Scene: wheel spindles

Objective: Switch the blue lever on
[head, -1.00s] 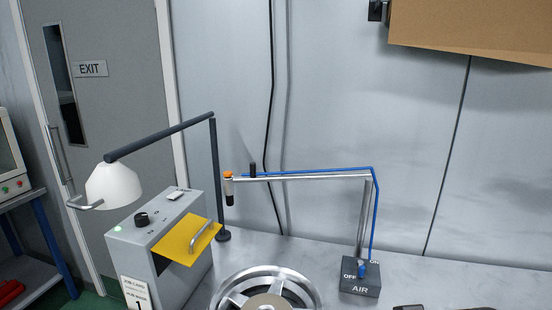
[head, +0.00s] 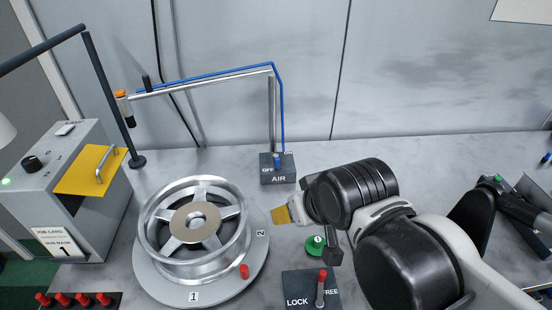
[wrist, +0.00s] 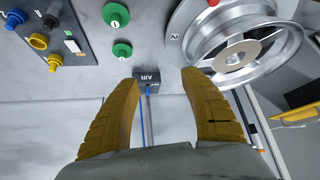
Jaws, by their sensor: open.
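The blue lever (head: 277,162) stands on top of a dark grey box marked AIR (head: 279,180), at the foot of a metal post with a blue hose. The OFF mark shows to its left. I cannot tell which way the lever is set. In the wrist view the blue lever (wrist: 148,90) and its box (wrist: 147,75) appear between the yellow fingers, farther off. My gripper (head: 281,214) is in front of the box in the head view, apart from it. In the wrist view my gripper (wrist: 162,76) is open and empty.
A wheel (head: 195,222) sits on a round plate left of my gripper. A LOCK/FREE box with a red lever (head: 321,287) and a green knob (head: 314,245) are near my arm. A grey lamp-side cabinet (head: 80,235) stands left. The bench behind the arm is clear.

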